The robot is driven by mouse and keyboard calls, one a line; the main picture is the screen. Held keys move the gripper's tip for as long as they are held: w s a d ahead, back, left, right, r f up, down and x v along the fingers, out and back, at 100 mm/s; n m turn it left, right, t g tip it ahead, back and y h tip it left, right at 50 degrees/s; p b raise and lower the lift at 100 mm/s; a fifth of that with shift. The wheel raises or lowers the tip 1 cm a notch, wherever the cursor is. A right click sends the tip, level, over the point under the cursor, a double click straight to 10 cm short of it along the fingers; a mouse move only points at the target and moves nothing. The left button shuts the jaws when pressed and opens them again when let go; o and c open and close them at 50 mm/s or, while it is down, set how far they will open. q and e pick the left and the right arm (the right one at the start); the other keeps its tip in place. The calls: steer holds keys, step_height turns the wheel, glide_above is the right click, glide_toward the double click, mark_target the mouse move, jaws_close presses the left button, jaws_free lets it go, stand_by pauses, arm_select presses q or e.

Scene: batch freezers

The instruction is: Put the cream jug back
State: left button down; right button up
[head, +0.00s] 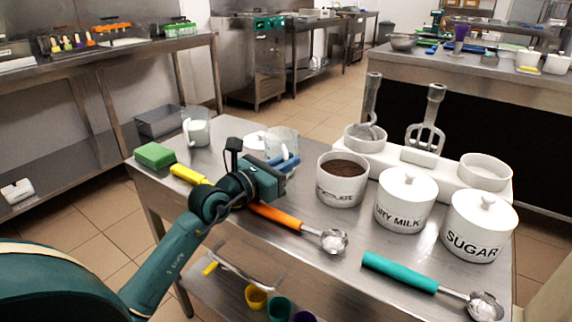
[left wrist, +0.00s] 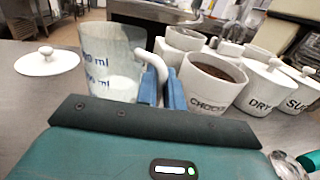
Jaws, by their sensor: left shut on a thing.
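A clear cream jug (head: 283,142) with blue ml marks and some white contents stands upright beyond my left gripper (head: 287,166) in the head view. It also shows in the left wrist view (left wrist: 108,68). My left gripper's blue fingers (left wrist: 162,90) are shut on its white handle (left wrist: 149,76). I cannot tell whether the jug's base touches the table; the gripper hides it. A second clear jug (head: 197,127) with white contents stands further left on the steel table (head: 225,135). My right gripper is not in view.
A white lid (left wrist: 47,60) lies left of the held jug. The chocolate pot (head: 342,186), dry milk pot (head: 405,205) and sugar pot (head: 478,228) stand to the right. An orange-handled scoop (head: 280,217), a teal-handled scoop (head: 400,272) and a green sponge (head: 155,155) lie on the table.

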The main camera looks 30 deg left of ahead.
arm_select(q)
steer(key=shift+f, duration=0.15)
steer(key=c, duration=1.5)
jaws_free()
steer(key=shift+r, duration=0.25)
steer(key=v, duration=1.2)
